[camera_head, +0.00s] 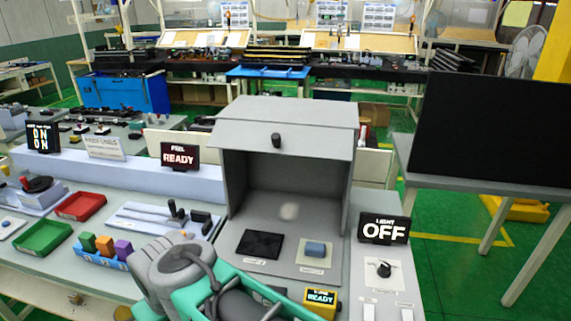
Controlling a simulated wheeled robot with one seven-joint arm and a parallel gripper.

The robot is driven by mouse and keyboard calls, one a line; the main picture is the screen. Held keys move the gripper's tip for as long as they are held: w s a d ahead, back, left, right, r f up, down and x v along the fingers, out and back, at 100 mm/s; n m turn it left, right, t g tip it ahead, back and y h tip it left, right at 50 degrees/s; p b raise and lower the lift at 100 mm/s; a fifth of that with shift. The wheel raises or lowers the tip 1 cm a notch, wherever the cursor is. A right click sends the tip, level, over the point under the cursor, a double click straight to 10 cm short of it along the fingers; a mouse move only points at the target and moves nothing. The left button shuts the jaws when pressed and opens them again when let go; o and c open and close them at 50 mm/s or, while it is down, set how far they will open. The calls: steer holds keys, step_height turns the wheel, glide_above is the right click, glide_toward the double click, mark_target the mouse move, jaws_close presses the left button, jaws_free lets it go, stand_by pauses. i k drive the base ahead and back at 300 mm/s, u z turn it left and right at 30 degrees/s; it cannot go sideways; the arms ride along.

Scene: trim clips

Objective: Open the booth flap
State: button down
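The grey booth (233,192) stands on the bench in the middle of the head view. Its flap (315,141) is a grey panel with a black knob (276,140) at its middle. The flap is at the top of the booth front, under the sloping roof, and the front below it is open. The inside back wall and floor show through this opening. My arm (185,275), grey and teal, is at the bottom, in front of and left of the booth. No gripper fingertips can be made out, and nothing of mine is seen touching the flap.
An OFF sign (384,229) and a dial (384,269) are at right. Red (81,206) and green (43,236) trays and coloured blocks (105,245) are at left. A black screen (490,130) stands far right.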

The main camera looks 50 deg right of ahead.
mark_target(323, 143)
steer(key=k, duration=1.3)
steer(key=u, duration=0.75)
steer(key=i, duration=1.4)
steer(key=z, duration=0.8)
steer(key=i, duration=0.45)
steer(key=z, duration=0.4)
